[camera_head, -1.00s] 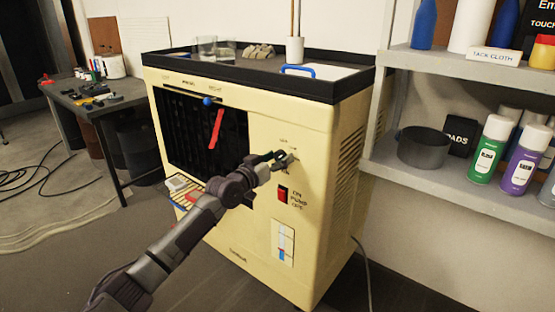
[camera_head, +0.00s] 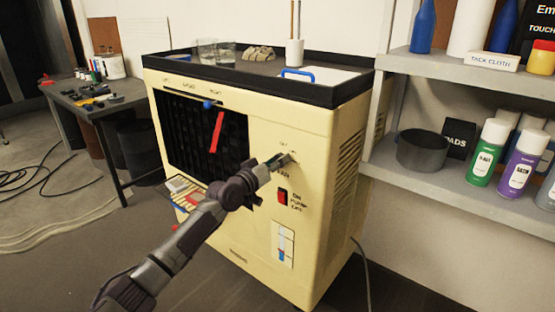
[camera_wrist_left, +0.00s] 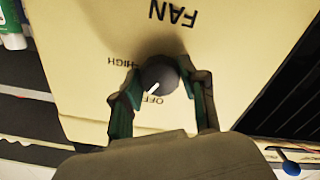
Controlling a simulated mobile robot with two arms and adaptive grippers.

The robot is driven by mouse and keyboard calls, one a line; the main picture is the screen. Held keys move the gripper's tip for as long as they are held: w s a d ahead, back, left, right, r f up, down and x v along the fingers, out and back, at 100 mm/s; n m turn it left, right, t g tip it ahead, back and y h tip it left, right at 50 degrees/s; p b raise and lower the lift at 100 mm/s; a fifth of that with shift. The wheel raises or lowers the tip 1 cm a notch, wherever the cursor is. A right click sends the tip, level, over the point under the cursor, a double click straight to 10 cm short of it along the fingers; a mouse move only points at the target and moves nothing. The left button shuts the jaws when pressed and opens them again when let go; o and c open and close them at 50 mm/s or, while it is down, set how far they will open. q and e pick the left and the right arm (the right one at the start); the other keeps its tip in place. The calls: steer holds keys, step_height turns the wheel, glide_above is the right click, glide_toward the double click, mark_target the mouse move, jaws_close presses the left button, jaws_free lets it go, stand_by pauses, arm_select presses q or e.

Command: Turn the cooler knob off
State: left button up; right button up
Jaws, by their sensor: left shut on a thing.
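The cream cooler (camera_head: 318,225) stands in the middle of the head view, with the fan control high on its front panel. In the left wrist view the cooler knob (camera_wrist_left: 160,74) is round and dark grey with a white pointer line. The pointer slants down-left in that picture, towards the OFF label. HIGH is printed to the left and FAN above, upside down. My left gripper (camera_head: 283,162) is at the knob, with one finger on each side of it, shut on it; it also shows in the left wrist view (camera_wrist_left: 161,82). My right gripper is not in view.
A red pump switch (camera_head: 283,195) sits just below the knob. A dark grille (camera_head: 185,135) with a red strip (camera_head: 216,132) is to its left. Shelves with spray cans (camera_head: 489,152) stand at the right. A workbench (camera_head: 110,103) is at the left.

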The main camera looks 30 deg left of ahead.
arm_select(q)
steer(key=shift+n+p, duration=0.75)
steer(key=shift+n, duration=2.15)
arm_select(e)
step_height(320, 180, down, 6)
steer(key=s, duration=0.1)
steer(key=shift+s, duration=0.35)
arm_select(q)
steer(key=o, duration=1.1)
steer(key=shift+o, duration=0.2)
steer(key=s+a, duration=0.1)
steer(key=s, duration=1.1)
steer(key=shift+f, duration=0.1)
